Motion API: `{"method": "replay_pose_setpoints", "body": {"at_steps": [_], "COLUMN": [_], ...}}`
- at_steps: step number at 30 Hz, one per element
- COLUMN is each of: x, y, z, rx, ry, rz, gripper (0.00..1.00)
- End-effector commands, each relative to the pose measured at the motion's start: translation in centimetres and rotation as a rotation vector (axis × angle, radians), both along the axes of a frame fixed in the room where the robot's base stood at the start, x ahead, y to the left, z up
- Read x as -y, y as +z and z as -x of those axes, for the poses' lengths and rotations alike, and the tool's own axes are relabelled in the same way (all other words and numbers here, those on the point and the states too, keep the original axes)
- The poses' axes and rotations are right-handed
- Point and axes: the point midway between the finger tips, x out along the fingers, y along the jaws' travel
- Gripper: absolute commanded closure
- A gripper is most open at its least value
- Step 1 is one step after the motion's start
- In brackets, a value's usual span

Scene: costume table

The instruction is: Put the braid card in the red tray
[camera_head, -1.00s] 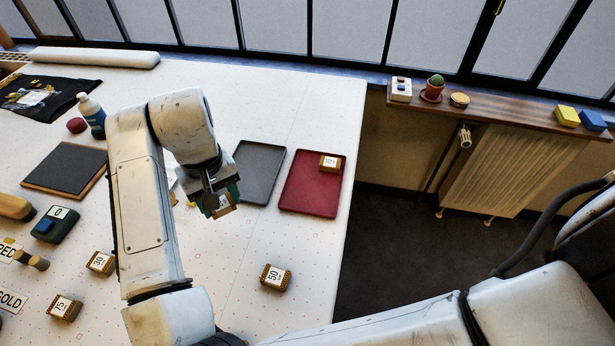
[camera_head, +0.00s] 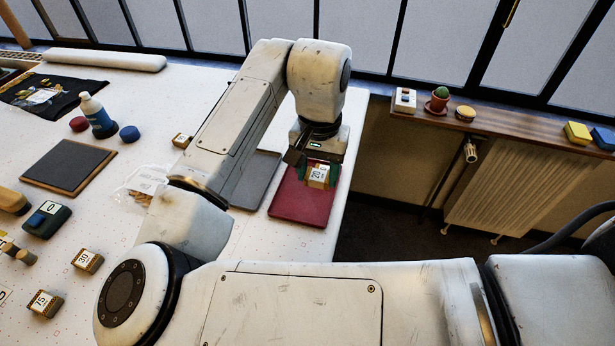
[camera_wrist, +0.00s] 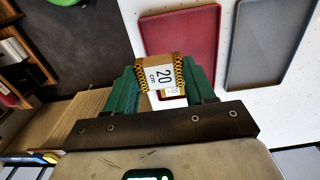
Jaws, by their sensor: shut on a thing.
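In the wrist view the red tray (camera_wrist: 190,32) lies beyond the fingers.
A grey tray (camera_head: 262,174) lies left of the red one, partly behind my arm. Cards marked 30 (camera_head: 87,261) and 15 (camera_head: 43,304) lie at the left, near a scale (camera_head: 46,219). The table's right edge is close to the red tray.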

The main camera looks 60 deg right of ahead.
Motion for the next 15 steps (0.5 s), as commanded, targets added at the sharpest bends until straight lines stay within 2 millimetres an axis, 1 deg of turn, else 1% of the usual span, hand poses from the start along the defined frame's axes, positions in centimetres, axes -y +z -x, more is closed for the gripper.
{"method": "replay_pose_setpoints", "body": {"at_steps": [1, 2, 3, 6, 9, 15], "x": [0.7, 1.1, 1.4, 2.2, 2.9, 3.5], "y": [-0.2, -0.6, -1.5, -3.3, -4.7, -6.0], "z": [-1.0, -1.5, -1.9, -3.0, -3.9, -4.8], "rx": [0.000, 0.001, -0.002, -0.001, 0.001, 0.001], "ry": [0.002, 0.002, 0.002, 0.002, 0.002, 0.001], "rz": [-0.003, -0.003, -0.003, -0.003, -0.001, 0.000], "gripper": [0.75, 0.75, 0.75, 0.75, 0.75, 0.75]}}
